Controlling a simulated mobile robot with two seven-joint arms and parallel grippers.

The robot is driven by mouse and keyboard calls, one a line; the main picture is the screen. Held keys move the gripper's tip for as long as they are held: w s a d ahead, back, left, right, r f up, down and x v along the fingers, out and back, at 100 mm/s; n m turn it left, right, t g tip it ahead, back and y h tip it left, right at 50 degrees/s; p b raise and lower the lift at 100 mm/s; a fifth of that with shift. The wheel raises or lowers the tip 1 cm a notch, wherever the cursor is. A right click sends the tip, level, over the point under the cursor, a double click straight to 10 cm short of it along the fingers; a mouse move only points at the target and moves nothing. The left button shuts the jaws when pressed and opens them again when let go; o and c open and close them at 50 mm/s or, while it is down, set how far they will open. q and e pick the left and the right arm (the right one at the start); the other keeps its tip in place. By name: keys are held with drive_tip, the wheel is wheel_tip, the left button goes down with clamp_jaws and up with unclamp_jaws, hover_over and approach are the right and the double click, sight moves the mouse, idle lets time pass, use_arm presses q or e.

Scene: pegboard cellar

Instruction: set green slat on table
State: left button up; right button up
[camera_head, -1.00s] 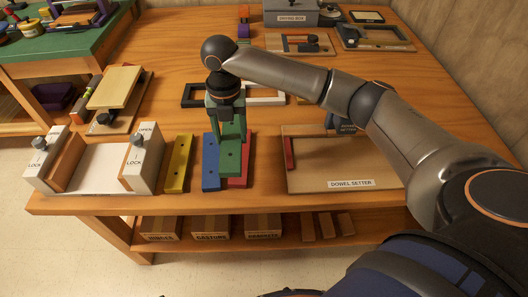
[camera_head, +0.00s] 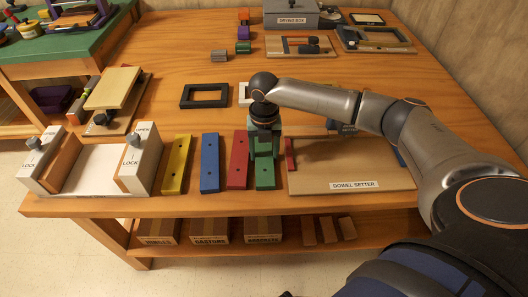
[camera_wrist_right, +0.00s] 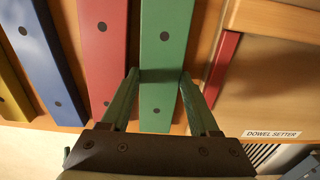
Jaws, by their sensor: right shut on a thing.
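The green slat (camera_head: 264,173) is at the table's front, just right of the red slat (camera_head: 238,160). In the right wrist view the green slat (camera_wrist_right: 163,60) runs between the two fingers of my right gripper (camera_wrist_right: 158,82), which is shut on it. The same gripper (camera_head: 264,150) points down in the head view and covers part of the slat. The slat looks level with its neighbours, at or very near the table top (camera_head: 205,135); I cannot tell whether it touches. My left gripper is not in view.
A blue slat (camera_head: 210,162) and a yellow slat (camera_head: 176,164) lie left of the red one. The dowel setter board (camera_head: 350,165) is close on the right. A clamp fixture marked LOCK (camera_head: 140,160) stands at the left. Black (camera_head: 204,96) and white frames lie behind.

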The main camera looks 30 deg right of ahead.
sight(264, 155)
drive_tip(key=o, duration=1.1)
drive_tip(key=shift+o, duration=0.2)
wheel_tip(264, 155, up, 12)
drive_tip(key=p, duration=0.2)
